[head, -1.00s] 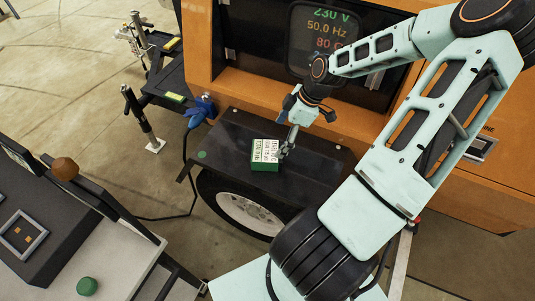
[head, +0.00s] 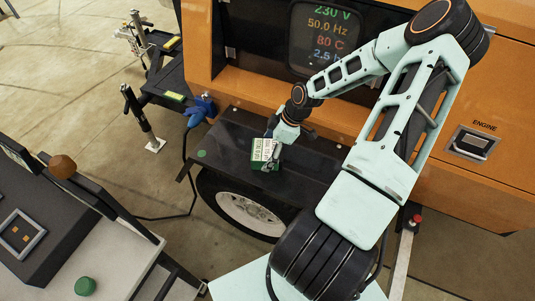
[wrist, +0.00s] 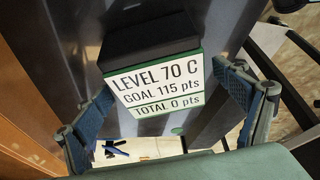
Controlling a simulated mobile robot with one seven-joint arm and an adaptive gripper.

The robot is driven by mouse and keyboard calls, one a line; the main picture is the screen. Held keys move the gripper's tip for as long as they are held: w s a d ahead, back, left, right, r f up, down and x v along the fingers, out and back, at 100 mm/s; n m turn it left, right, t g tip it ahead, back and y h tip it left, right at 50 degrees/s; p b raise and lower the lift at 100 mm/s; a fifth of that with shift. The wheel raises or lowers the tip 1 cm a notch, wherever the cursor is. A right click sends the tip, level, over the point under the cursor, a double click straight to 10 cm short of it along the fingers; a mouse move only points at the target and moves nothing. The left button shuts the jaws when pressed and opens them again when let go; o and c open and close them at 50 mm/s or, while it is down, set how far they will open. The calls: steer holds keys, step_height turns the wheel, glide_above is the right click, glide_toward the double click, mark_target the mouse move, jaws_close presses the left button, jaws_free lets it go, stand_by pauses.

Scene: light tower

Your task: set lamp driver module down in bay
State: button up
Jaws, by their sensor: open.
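My gripper (head: 271,153) is open, over the black fender shelf of the orange machine, close to a small green-edged box (head: 263,150) with a white lettered face. In the wrist view the box (wrist: 155,85) appears between the two blue-padded fingers (wrist: 165,100), with a gap on each side. Its face reads LEVEL 70 C, GOAL 115 pts, TOTAL 0 pts, and its top is black. I cannot tell whether this box is the lamp driver module. A square light-framed recess (head: 20,232) shows on the dark unit at left; I cannot tell whether it is the bay.
The black fender shelf (head: 225,138) is mostly bare beside the box. A blue connector (head: 203,106) with a cable stands at its left. The orange machine's wall and display (head: 325,38) rise behind.

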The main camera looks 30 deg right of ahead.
steer(key=shift+f, duration=0.25)
stand_by(0.3)
steer(key=shift+c, duration=0.7)
steer(key=c, duration=1.8)
steer(key=shift+r, duration=0.15)
